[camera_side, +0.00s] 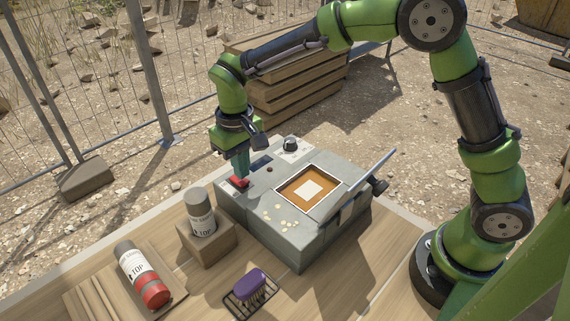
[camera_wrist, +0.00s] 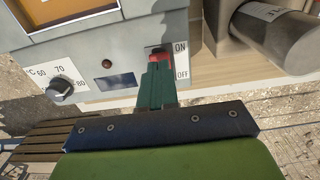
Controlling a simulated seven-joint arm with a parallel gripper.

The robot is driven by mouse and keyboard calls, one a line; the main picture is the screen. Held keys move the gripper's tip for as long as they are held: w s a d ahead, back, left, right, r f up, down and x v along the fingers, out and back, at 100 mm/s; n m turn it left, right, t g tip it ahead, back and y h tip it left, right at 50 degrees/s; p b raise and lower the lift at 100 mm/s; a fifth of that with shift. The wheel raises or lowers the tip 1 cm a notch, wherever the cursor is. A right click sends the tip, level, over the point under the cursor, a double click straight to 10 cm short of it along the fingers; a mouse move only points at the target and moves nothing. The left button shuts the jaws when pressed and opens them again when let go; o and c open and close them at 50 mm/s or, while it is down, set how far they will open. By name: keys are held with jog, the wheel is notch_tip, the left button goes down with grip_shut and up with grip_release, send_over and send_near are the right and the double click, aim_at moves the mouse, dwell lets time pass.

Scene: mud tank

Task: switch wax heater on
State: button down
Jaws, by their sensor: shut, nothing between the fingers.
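The wax heater (camera_side: 290,225) is a grey box on the table, with a square well of orange wax under a raised lid. Its red switch (camera_side: 238,182) is at the left of the top panel. In the wrist view the red switch (camera_wrist: 160,54) shows beside the printed ON and OFF labels, nearer ON. My gripper (camera_side: 240,176) is shut and points down at the switch. In the wrist view my gripper's fingertips (camera_wrist: 158,68) overlap the OFF side of the switch and hide part of it. I cannot tell whether they touch. A small round lamp (camera_wrist: 107,63) looks dark brownish red.
A temperature knob (camera_side: 290,145) and dark display (camera_side: 261,162) share the panel. A grey-capped can (camera_side: 201,219) stands on a wooden block just left of the heater. A red-ended can (camera_side: 143,274) lies front left. A purple brush (camera_side: 249,284) lies in front.

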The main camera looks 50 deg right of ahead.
jog(key=shift+f, duration=1)
dwell(0.8)
jog(key=shift+r, duration=3.55)
jog(key=shift+w, duration=0.1)
jog(key=s+d+r+m+t+y, duration=0.1)
jog(key=s+d+r+m+t, duration=0.1)
jog(key=s+d, duration=0.4)
jog(key=s+d+r+m+t+y, duration=0.1)
jog(key=s+d+r+t, duration=0.4)
jog(key=s, duration=0.8)
jog(key=shift+s+d+r+m, duration=0.45)
jog(key=shift+d+r, duration=0.35)
jog(key=shift+d, duration=0.45)
